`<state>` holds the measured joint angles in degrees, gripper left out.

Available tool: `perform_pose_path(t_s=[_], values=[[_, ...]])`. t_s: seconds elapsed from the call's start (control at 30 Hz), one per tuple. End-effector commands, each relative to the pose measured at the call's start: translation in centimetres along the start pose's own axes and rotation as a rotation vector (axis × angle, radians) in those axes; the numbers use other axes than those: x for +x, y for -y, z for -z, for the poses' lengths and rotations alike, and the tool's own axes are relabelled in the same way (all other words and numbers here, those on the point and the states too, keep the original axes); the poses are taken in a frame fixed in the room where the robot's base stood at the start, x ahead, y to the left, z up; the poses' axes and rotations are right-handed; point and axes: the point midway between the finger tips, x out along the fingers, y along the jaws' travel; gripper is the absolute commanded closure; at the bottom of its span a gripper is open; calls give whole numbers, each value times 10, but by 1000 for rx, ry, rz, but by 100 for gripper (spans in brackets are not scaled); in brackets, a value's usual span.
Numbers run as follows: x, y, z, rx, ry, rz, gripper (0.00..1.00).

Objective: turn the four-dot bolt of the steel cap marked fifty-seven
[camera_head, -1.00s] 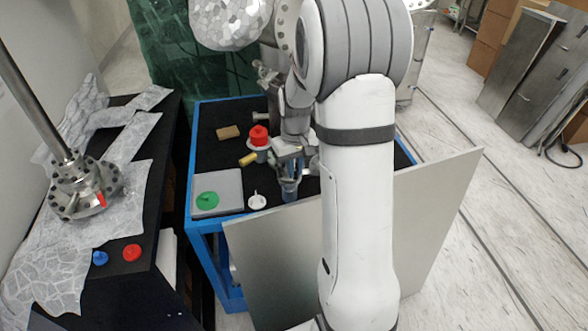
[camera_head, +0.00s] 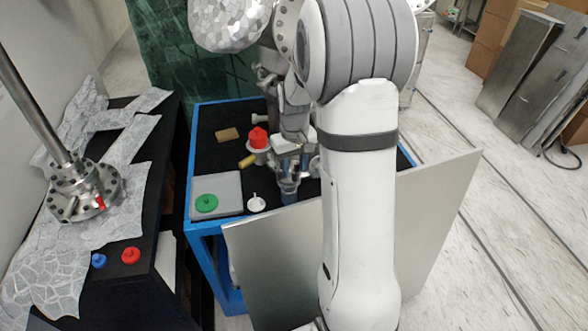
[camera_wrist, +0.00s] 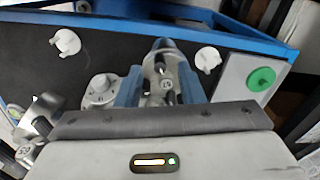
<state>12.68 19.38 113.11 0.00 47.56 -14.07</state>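My gripper (camera_wrist: 162,78) points down over the blue-framed cart in the wrist view. Its two blue fingers are parted, with a steel piece (camera_wrist: 161,62) between them that carries a small number plate too small to read surely. The piece has a dark blue rounded end. I cannot tell whether the fingers press on it. In the head view my gripper (camera_head: 289,178) is low over the cart's near edge, partly hidden by my arm. A second steel piece with a number mark (camera_wrist: 38,118) stands at the left of the wrist view. No four-dot mark is readable.
A grey flanged disc (camera_wrist: 98,88) is close beside the left finger. White knobs (camera_wrist: 66,42) and a green disc on a grey plate (camera_head: 206,203) lie on the cart (camera_head: 191,165). A red-topped part (camera_head: 258,138) stands behind. A grey panel (camera_head: 275,250) leans in front.

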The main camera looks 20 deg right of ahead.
Motion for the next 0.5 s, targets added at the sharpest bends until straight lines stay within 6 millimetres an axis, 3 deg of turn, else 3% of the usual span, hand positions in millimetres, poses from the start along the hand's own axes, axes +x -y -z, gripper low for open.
perform_pose_path(t_s=[0.3,0.5], values=[[-53,0,1,0,-5,-1,65],[-64,0,1,0,-2,-1,65]])
